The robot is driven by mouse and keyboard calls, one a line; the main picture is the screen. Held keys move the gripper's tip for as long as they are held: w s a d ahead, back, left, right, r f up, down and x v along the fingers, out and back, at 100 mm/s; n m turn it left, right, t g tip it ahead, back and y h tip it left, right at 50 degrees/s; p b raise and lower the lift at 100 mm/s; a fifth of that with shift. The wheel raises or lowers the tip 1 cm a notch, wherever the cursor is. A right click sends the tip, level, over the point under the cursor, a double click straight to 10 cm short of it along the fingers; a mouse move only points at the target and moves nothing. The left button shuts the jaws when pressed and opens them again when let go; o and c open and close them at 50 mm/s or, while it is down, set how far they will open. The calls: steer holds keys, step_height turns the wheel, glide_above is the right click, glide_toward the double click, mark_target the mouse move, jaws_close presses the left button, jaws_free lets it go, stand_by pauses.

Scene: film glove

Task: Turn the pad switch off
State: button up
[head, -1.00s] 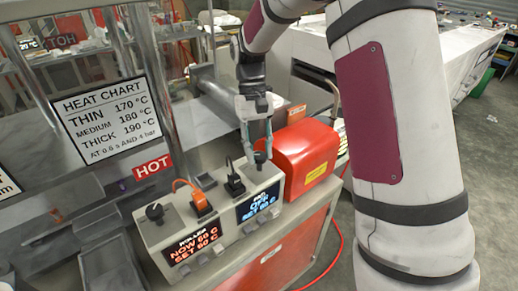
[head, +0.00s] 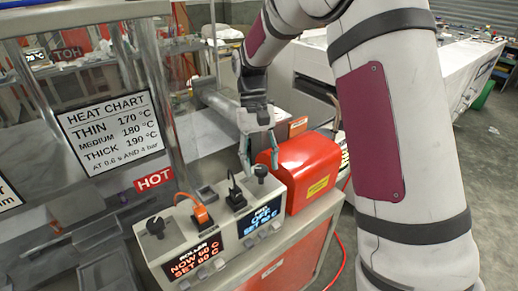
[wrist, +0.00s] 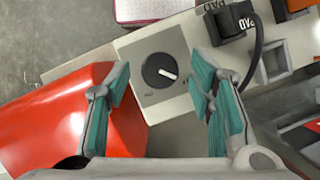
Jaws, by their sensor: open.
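The pad switch is a black round knob (head: 260,172) on the right end of the pale control box. In the wrist view the knob (wrist: 160,71) sits on a grey plate between my fingers, its white mark pointing right and slightly down. The pad display (head: 262,217) glows blue and appears to read OFF, SET 60 C. My gripper (head: 259,160) is open and empty, its fingers just above the knob. In the wrist view my gripper (wrist: 160,86) shows clear gaps on both sides of the knob.
A red housing (head: 305,170) stands close to the right of the knob. A black plug (head: 236,198) marked PAD and an orange plug (head: 200,213) have cables beside it. Another black knob (head: 155,226) and the red-lit roller display (head: 195,262) are further left.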

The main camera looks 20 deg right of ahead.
steer(key=v, duration=1.1)
steer(key=shift+r, duration=0.35)
steer(key=s+r+t, duration=0.5)
steer(key=s+r, duration=0.2)
steer(key=s, duration=0.6)
steer(key=s+f+t, duration=0.3)
steer(key=s+t, duration=0.2)
steer(key=s, duration=0.8)
steer(key=shift+s+d+n, duration=0.25)
steer(key=shift+n, duration=0.15)
